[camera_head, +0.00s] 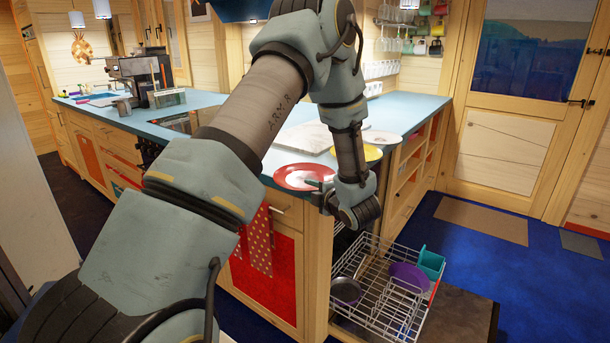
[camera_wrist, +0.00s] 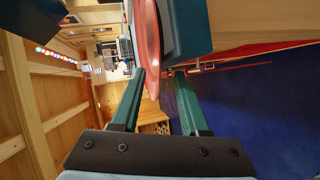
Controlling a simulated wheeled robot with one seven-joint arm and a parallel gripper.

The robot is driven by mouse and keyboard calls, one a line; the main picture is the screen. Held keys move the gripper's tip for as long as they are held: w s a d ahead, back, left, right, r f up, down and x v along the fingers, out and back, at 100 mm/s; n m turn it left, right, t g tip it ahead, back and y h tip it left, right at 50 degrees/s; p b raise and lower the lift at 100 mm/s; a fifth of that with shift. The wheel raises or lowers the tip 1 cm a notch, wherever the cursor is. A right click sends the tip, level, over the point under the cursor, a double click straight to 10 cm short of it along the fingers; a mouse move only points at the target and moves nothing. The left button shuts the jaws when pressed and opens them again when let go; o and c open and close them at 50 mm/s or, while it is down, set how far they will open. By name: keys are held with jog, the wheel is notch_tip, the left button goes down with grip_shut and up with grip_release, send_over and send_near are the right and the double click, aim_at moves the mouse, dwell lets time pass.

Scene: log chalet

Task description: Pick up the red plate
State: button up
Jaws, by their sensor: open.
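The red plate (camera_head: 298,176) lies flat at the near corner of the blue countertop, its rim at or over the edge. In the wrist view the red plate (camera_wrist: 149,45) is seen edge-on beside the teal counter slab (camera_wrist: 184,28). My gripper (camera_head: 318,186) is at the plate's right rim in the head view, partly hidden by my own wrist. In the wrist view my gripper (camera_wrist: 159,73) is open, with the plate's rim reaching between its two green fingers, closer to the left finger. Whether a finger touches the plate is unclear.
A yellow plate (camera_head: 372,153) and a white plate (camera_head: 381,137) sit farther along the counter, beside a pale board (camera_head: 305,138). Below my gripper is a pulled-out dish rack (camera_head: 379,309) with a purple plate (camera_head: 408,276) and a bowl (camera_head: 346,289).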

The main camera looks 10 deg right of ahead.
jog(key=shift+w, duration=0.1)
jog(key=shift+c, duration=0.2)
grip_shut()
jog(key=shift+f, duration=0.1)
dwell(1.1)
